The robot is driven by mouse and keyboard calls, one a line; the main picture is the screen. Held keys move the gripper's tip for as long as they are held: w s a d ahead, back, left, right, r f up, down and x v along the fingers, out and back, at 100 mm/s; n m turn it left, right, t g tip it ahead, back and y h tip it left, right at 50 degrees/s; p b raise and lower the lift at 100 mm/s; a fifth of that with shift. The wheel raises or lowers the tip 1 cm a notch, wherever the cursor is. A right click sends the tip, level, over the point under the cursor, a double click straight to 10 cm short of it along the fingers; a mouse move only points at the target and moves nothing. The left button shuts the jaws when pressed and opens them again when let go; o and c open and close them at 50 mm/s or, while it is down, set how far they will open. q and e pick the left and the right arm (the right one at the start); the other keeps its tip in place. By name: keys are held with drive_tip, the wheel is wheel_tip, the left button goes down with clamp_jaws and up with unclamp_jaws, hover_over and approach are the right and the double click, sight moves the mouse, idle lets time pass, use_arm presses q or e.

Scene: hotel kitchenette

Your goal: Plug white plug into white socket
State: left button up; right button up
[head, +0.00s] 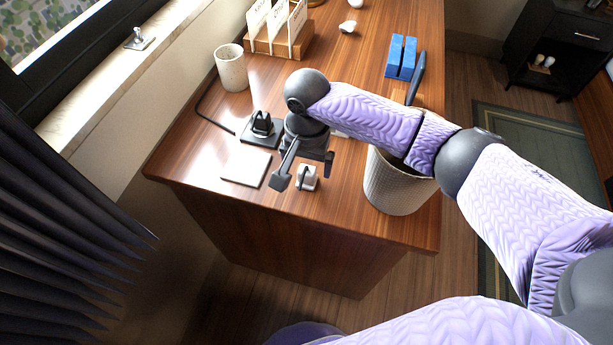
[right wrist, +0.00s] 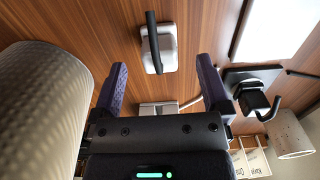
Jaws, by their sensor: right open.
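A small white block with a black hooked handle, which looks like the white plug (head: 308,181), stands near the desk's front edge. It also shows in the right wrist view (right wrist: 166,52). My right gripper (head: 304,172) is open above it. In the right wrist view the block is ahead of the gap between the fingertips (right wrist: 161,62), and I see no contact. A white piece that may be the white socket (right wrist: 158,108) shows partly behind the gripper body, with a pale cord beside it. Its face is mostly hidden. My left gripper is out of view.
A black plug (head: 262,123) sits on a black base (head: 253,140) with a cord. A flat white plate (head: 244,168) lies left of my gripper. A woven basket (head: 392,190) stands close on the right. A cup (head: 231,68), card rack (head: 285,45) and blue block (head: 401,57) are farther back.

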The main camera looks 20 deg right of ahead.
sight(307, 169)
wheel_tip(307, 169, down, 3)
drive_tip(key=shift+f+b, duration=0.2)
drive_tip(key=shift+b, duration=0.45)
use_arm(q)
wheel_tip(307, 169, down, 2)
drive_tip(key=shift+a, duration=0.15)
use_arm(e)
drive_tip(key=shift+r, duration=0.15)
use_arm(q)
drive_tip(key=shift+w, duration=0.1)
